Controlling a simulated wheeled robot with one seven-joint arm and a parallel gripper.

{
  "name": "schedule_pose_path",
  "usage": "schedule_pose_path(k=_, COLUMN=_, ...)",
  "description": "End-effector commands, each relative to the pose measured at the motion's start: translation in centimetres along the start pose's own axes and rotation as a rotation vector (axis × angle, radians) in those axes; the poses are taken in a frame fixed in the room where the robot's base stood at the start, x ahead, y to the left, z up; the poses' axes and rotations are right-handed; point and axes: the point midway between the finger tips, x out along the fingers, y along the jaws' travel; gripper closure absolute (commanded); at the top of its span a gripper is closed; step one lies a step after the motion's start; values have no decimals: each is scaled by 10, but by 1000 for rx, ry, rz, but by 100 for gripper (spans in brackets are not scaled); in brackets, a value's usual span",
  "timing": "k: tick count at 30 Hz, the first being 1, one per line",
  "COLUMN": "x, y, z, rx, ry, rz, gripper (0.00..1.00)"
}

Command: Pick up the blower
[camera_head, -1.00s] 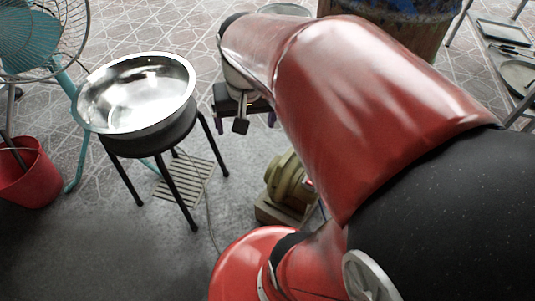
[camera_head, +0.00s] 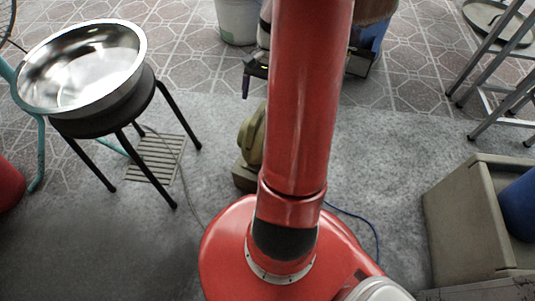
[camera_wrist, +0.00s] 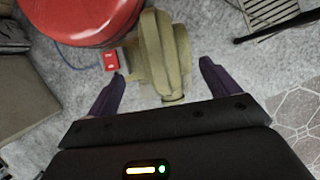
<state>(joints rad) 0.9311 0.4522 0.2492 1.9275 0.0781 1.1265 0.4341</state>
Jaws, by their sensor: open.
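The blower (camera_head: 252,138) is an olive-tan rounded machine on a block-like base. It stands on the grey floor beside my red base in the head view, its right side hidden behind my arm. In the wrist view the blower (camera_wrist: 160,48) lies ahead, centred between the two dark purple fingers of my gripper (camera_wrist: 161,70). The fingers are spread and nothing is held. In the head view my gripper (camera_head: 246,84) is mostly hidden by the arm, with one purple finger showing beyond the blower. The wrist view does not show clearly whether the fingers are level with it.
A black stool (camera_head: 119,117) with a steel bowl (camera_head: 84,62) stands left, near a floor grate (camera_head: 154,160). A beige box (camera_head: 462,225) stands right, and a white bucket (camera_head: 237,20) at the back. A red box (camera_wrist: 111,60) sits beside the blower. Blue cable crosses the floor.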

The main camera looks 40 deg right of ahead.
Motion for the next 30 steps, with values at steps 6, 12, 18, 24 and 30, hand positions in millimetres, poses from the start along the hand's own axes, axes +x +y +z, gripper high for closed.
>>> schedule_pose_path(k=6, x=33, y=3, z=-3, rx=1, ry=-3, rz=2, gripper=13)
schedule_pose_path(k=12, x=54, y=3, z=-3, rx=0, ry=-1, rz=1, gripper=13)
schedule_pose_path(k=18, x=56, y=3, z=-2, rx=0, ry=1, rz=1, gripper=13)
schedule_pose_path(k=24, x=56, y=2, z=-2, rx=-1, ry=1, rz=1, gripper=30)
schedule_pose_path(k=30, x=56, y=2, z=-2, rx=-1, ry=1, rz=1, gripper=56)
